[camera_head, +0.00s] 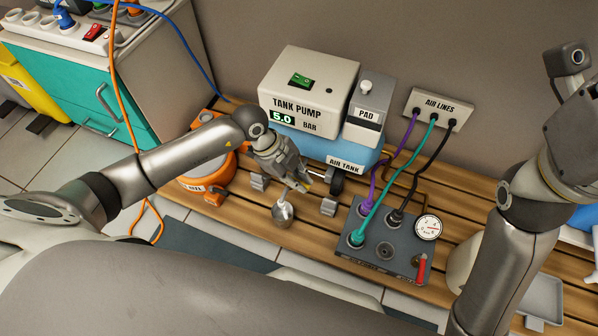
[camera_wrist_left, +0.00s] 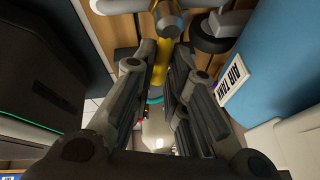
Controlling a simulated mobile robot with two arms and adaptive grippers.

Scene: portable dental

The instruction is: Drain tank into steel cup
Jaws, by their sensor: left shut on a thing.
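The air tank (camera_head: 318,146) is a blue body under the tank pump on the slatted bench, and its label also shows in the left wrist view (camera_wrist_left: 238,78). My left gripper (camera_head: 300,184) is at the tank's lower front edge. In the left wrist view its fingers are closed around a yellow lever (camera_wrist_left: 160,66) on a grey fitting (camera_wrist_left: 169,22). The steel cup (camera_head: 283,213) is small and round, just below and in front of the gripper. I cannot tell whether it hangs or stands, or what is in it. My right gripper is out of view.
The tank pump (camera_head: 310,88) reads 5.0 bar, with a pad unit (camera_head: 368,105) beside it. A grey panel (camera_head: 372,262) with hoses and a gauge (camera_head: 428,227) is to the right. An orange machine (camera_head: 205,182) stands left. A grey tray (camera_head: 541,300) lies far right.

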